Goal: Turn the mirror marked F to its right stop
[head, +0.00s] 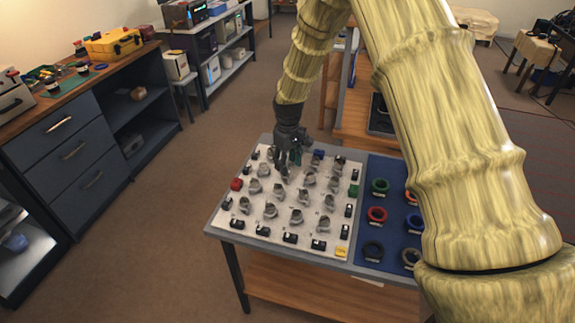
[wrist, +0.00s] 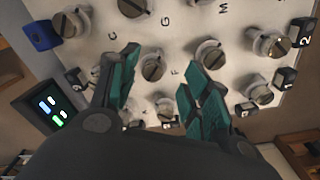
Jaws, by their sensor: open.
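The white board (head: 240,236) on the table carries several grey round mirror knobs, each with a slot across its top. In the wrist view a small printed F stands just right of one knob (wrist: 153,67), which looks like the mirror marked F; its slot runs at a slant. My gripper (wrist: 160,78) has its teal fingers apart, one on each side of that knob in the picture. I cannot tell whether they touch it. In the head view my gripper (head: 288,162) is over the far part of the board, and the letters are too small to read.
Other knobs stand close by, one to the right (wrist: 210,54) and one below (wrist: 165,108). Black blocks, a red block (head: 236,184) and a yellow block (head: 341,252) line the board's edges. A blue mat (head: 352,212) with coloured rings (head: 377,214) lies to the right.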

